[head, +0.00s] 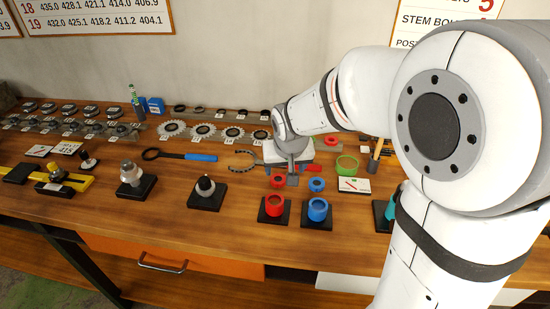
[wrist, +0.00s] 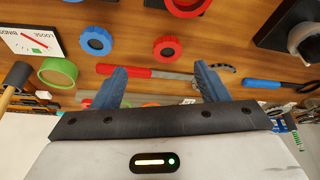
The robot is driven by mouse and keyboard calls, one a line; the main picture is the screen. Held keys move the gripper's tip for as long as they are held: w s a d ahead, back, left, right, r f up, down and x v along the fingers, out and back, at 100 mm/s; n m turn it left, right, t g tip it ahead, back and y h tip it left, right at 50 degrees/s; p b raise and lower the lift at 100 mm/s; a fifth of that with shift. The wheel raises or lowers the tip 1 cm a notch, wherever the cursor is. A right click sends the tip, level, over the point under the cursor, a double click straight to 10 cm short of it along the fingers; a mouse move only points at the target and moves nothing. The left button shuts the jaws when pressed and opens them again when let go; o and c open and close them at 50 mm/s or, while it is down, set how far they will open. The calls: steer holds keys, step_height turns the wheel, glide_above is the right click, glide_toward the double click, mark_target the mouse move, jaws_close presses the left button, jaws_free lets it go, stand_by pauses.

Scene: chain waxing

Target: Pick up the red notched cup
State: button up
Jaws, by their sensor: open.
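A red cup (head: 273,206) stands on a black pad near the table's front. It shows in part at the top edge of the wrist view (wrist: 188,8). A smaller red ring-shaped piece (head: 278,181) lies behind it; it also shows in the wrist view (wrist: 167,48). In the head view my gripper (head: 291,176) is behind the red cup, close to the small ring. It points downward and touches neither visibly.
A blue cup (head: 318,210) on a pad stands right of the red cup, with a blue notched ring (wrist: 95,40) behind it. A red-handled tool (wrist: 142,71) lies beneath my fingers. A green ring (head: 347,165) and a label card (head: 354,185) lie to the right.

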mark_target(278, 179)
steer(key=shift+w+a+p+x, duration=0.15)
steer(key=shift+a+p+x, duration=0.05)
steer(key=shift+x, duration=1.25)
steer(key=shift+w+a+p+x, duration=0.15)
steer(key=shift+x, duration=1.3)
steer(key=shift+w+a+p+x, duration=0.1)
steer(key=shift+a+p+x, duration=0.1)
steer(key=shift+x, duration=1.25)
steer(key=shift+r, duration=0.2)
steer(key=c, duration=1.1)
